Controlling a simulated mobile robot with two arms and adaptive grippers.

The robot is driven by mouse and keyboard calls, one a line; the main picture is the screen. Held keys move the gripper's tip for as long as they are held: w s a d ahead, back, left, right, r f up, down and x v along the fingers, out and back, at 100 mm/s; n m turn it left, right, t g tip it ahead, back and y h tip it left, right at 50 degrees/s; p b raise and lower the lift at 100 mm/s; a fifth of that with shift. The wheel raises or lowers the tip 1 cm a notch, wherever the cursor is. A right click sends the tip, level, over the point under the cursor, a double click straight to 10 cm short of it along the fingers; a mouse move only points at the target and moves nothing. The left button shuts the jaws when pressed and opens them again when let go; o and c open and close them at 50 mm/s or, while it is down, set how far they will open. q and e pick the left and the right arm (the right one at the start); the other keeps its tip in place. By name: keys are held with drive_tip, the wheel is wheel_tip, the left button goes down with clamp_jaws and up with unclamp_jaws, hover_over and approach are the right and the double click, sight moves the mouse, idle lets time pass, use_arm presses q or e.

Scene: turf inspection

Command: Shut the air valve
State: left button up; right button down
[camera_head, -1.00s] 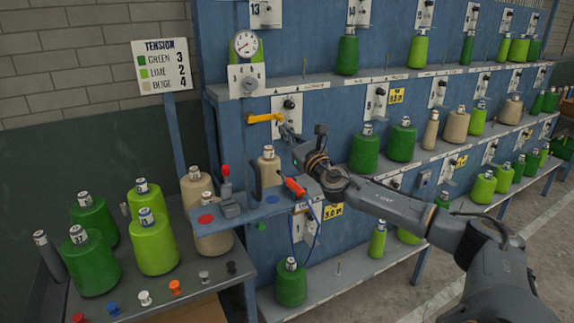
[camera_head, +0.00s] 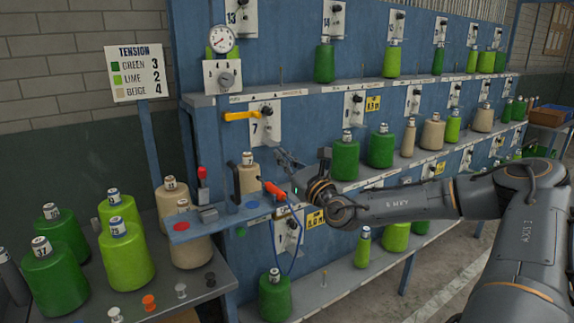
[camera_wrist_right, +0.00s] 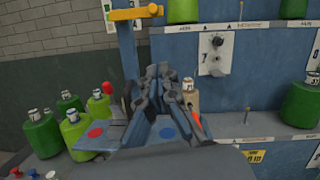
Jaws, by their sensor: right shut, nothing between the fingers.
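A yellow lever (camera_head: 242,115), which looks like the air valve handle, lies level on the blue rack, left of the plate marked 7. It also shows at the top of the wrist view (camera_wrist_right: 136,14). My right gripper (camera_head: 281,154) is below and to the right of the lever, apart from it in the head view. Its fingers (camera_wrist_right: 160,72) are shut and empty. My left gripper is not in view.
A blue shelf (camera_head: 185,237) below holds a red-knobbed lever (camera_head: 203,180) and an orange-red tool (camera_head: 274,191) with a blue hose. A pressure gauge (camera_head: 221,40) sits above the lever. Green, lime and beige spools crowd the rack and the lower left table.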

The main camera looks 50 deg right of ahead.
drive_tip(key=shift+s+f, duration=0.1)
drive_tip(key=shift+s, duration=0.65)
